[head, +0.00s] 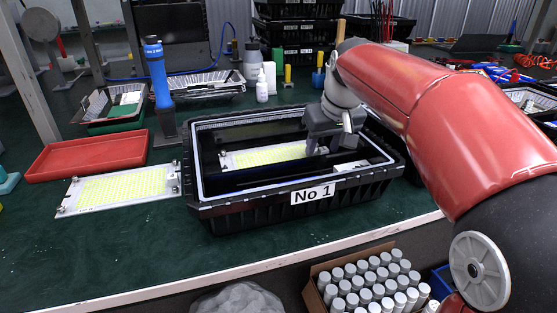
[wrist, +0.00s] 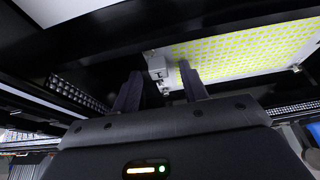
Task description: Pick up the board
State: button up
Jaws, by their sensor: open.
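A white board with rows of yellow LEDs (head: 262,156) lies inside the black crate labelled No 1 (head: 255,213). It also shows in the wrist view (wrist: 235,48), at the upper right. My gripper (head: 318,147) reaches down into the crate at the board's right end. In the wrist view my gripper (wrist: 161,82) has its two dark fingers apart, with a small light grey fitting (wrist: 157,66) on the board's edge between or just beyond the tips. I cannot tell whether the fingers touch it. A second similar board (head: 118,190) lies on the green table, left of the crate.
The crate walls stand close around my gripper. A red tray (head: 88,156), a blue flashlight-like post (head: 158,75) and foil trays stand to the left and behind. A cardboard box of white-capped bottles (head: 365,285) is below the table's front edge. The front left table is clear.

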grip_shut()
jog(key=shift+r, duration=0.1)
notch_tip(320, 180, up, 20)
jog(key=p, duration=0.2)
jog(key=shift+p, duration=0.4)
dwell(0.5)
